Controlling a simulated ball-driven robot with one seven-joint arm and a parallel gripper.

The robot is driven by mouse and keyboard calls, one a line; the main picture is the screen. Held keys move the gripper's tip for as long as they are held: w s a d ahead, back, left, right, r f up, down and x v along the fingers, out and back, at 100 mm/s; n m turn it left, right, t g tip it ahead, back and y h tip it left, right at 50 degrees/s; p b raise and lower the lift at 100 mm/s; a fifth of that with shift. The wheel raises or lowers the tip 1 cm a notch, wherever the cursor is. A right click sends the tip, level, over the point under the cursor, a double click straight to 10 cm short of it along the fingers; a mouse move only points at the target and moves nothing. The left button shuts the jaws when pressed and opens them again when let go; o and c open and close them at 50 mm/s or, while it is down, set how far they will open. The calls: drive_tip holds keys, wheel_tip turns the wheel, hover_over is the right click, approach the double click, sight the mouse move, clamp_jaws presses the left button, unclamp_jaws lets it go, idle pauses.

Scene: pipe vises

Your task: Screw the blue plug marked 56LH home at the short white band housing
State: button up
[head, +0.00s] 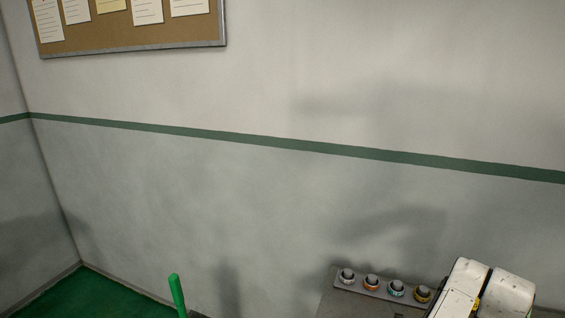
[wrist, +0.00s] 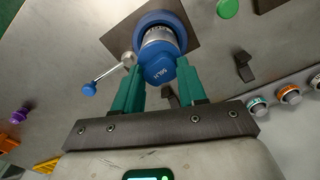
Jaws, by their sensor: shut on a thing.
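The blue plug (wrist: 160,71) marked 56LH shows in the wrist view, its marked blue end towards the camera. My gripper (wrist: 159,66) has green fingers and is shut on this plug, one finger on each side. Just beyond the plug is a pale, marked metal collar (wrist: 158,36) inside a blue ring (wrist: 146,20), in line with the plug. I cannot tell how deep the plug sits, and no white band can be made out clearly. In the head view, neither the plug nor my gripper shows.
A lever with a blue knob (wrist: 89,89) juts out left of the collar. A green disc (wrist: 228,8) and a dark bracket (wrist: 245,67) lie right. Several ringed fittings (wrist: 289,94) line the right edge. The head view shows the rail (head: 383,293) of fittings and a green post (head: 177,295).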

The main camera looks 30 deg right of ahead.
drive_tip(key=shift+s+r+n+p, duration=0.1)
drive_tip(key=shift+r+n+p, duration=0.1)
drive_tip(key=shift+n+p, duration=0.55)
drive_tip(key=shift+f+n, duration=0.25)
drive_tip(key=shift+n, duration=1.3)
drive_tip(key=n, duration=0.4)
drive_tip(key=shift+n, duration=1.4)
drive_tip(key=shift+n, duration=0.7)
drive_tip(key=n, duration=1.2)
drive_tip(key=shift+n, duration=0.4)
